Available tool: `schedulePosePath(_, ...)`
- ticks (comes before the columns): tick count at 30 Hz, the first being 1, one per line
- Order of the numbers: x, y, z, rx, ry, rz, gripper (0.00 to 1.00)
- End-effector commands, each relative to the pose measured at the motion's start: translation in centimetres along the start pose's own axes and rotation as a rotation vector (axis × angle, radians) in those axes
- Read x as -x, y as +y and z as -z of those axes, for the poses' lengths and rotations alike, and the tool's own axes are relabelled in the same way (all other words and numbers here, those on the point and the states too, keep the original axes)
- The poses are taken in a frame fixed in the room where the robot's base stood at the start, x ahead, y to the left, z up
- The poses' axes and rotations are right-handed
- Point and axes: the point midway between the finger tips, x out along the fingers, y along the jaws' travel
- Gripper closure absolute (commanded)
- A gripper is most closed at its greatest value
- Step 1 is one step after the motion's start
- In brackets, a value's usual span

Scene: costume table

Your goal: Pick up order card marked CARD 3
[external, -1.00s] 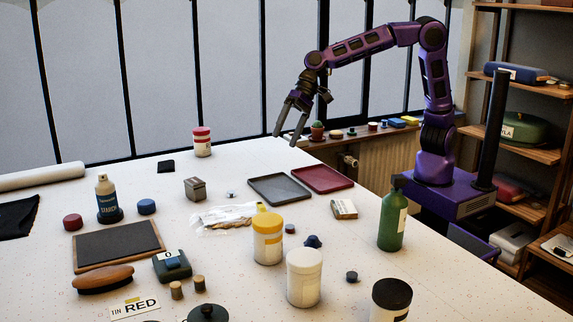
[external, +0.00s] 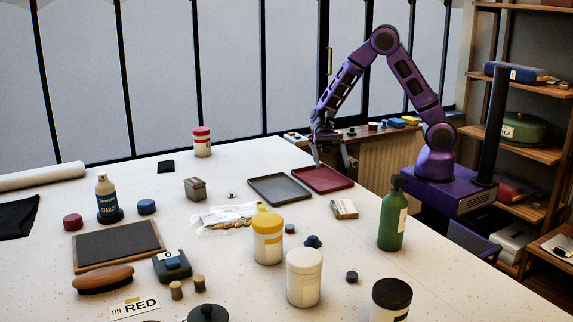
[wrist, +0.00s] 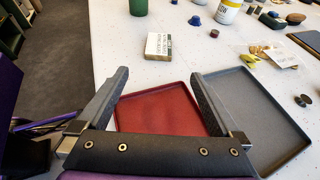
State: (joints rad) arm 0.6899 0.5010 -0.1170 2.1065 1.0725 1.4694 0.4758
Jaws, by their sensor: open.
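A small cream card-like block (external: 344,209) with dark print lies on the white table, in front of the red tray. In the wrist view it (wrist: 158,46) lies beyond the fingertips, with its print too small to read. I cannot tell whether it is CARD 3, and no other marking reads as CARD 3. My gripper (external: 332,166) is open and empty, fingers pointing down at the back edge of the red tray. In the wrist view my gripper (wrist: 161,76) has its fingers wide apart on either side of the red tray, short of the block.
The red tray (external: 322,187) and grey tray (external: 279,200) lie side by side. A green bottle (external: 391,220) stands right of the block. A yellow-lidded jar (external: 267,239) and white jar (external: 304,277) stand in front. The table's right edge is close by.

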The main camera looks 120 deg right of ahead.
Motion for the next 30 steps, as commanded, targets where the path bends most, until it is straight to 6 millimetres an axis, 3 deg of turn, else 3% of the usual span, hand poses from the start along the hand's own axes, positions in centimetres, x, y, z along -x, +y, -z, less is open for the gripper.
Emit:
schedulePosePath(12, -8.9, 0.2, 0.1, 0.002, 0.003, -0.006, 0.00)
schedulePosePath(22, -11.8, 0.1, 0.0, 0.003, 0.003, -0.004, 0.00)
schedulePosePath(30, -15.6, 0.3, 0.0, 0.002, 0.003, -0.005, 0.00)
